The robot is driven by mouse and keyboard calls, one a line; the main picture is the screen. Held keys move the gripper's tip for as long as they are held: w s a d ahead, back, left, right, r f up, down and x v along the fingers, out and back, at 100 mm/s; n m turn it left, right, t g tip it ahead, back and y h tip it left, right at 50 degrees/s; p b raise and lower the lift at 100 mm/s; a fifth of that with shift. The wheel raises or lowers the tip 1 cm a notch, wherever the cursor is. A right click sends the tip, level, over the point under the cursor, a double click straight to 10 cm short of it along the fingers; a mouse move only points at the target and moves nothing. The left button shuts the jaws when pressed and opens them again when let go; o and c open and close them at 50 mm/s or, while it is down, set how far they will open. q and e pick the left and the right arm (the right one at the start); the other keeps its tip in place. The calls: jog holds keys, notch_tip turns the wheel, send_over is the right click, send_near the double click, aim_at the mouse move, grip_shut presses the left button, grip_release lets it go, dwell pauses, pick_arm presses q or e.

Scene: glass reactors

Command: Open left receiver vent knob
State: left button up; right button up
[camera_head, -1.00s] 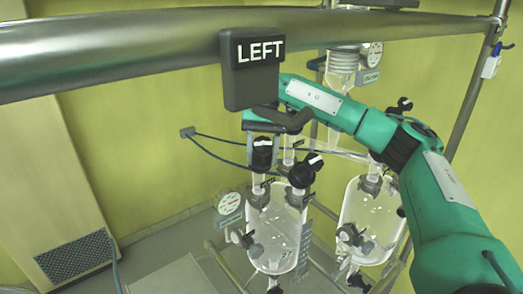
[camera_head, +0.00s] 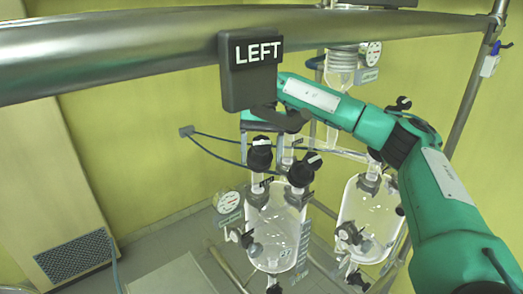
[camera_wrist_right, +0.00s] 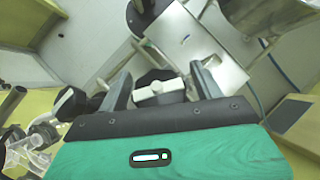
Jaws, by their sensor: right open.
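The left receiver (camera_head: 277,232) is a clear glass vessel below the LEFT sign (camera_head: 254,70) in the head view. Two black knobs stand on its top: one on the left (camera_head: 260,153) and one on the right (camera_head: 304,170); no label tells which is the vent knob. My right gripper (camera_head: 263,131) is just above the left knob, partly hidden by the sign. In the right wrist view my right gripper (camera_wrist_right: 161,80) is open, with a black knob with a pale bar (camera_wrist_right: 160,92) between its fingers. I cannot tell whether they touch it. My left gripper is not in view.
A thick metal rail (camera_head: 130,58) crosses the top of the head view, in front of my right arm. A second glass vessel (camera_head: 368,218) stands to the right. A round gauge (camera_head: 228,202) is beside the left receiver. Thin dark cables run behind the knobs.

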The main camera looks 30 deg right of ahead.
jog(key=shift+v, duration=2.85)
jog(key=v, duration=0.6)
jog(key=shift+r, duration=0.1)
